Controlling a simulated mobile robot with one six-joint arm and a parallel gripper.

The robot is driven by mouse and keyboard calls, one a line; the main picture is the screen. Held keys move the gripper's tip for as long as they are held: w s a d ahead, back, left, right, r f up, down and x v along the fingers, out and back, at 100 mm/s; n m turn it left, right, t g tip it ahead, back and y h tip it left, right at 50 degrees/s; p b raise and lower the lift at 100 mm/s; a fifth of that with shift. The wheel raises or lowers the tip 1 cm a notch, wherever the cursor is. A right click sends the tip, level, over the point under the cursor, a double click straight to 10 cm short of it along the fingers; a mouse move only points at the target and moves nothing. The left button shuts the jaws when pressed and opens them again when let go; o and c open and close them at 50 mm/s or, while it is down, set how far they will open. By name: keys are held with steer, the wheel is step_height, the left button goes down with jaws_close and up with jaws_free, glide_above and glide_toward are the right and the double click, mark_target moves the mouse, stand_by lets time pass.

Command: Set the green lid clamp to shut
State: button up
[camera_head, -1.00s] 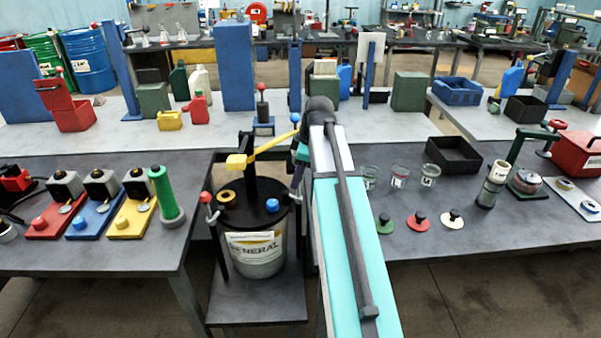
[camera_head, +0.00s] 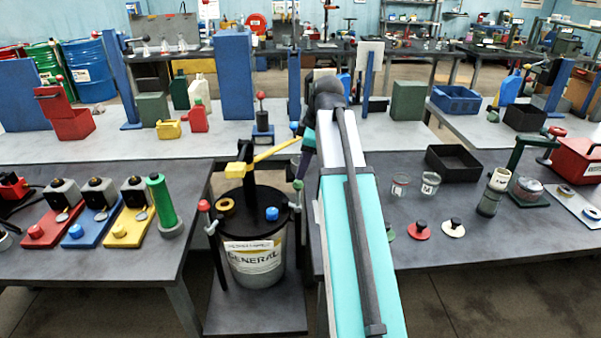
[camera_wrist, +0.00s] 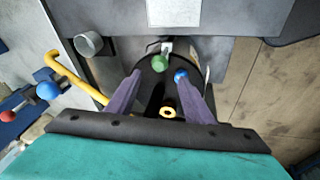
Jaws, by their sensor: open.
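The green lid clamp (camera_head: 298,186) is a green ball-topped lever at the right rim of the black-lidded drum (camera_head: 262,250). Its green ball also shows in the wrist view (camera_wrist: 160,62), just beyond and between my fingertips. Whether the clamp stands open or shut is unclear. My gripper (camera_wrist: 160,77) has its two purple fingers spread, with nothing between them, above the drum lid. I see no clear contact with the clamp. In the head view my arm hides most of the gripper. A red-ball clamp (camera_head: 205,207) stands at the drum's left rim.
A yellow lever (camera_head: 275,151) extends over the lid from a black post. Jars and lids stand on the right bench (camera_head: 430,250). A green cylinder (camera_head: 161,202) stands on the left bench.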

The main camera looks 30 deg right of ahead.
steer(key=shift+b+v, duration=0.3)
steer(key=shift+v, duration=2.65)
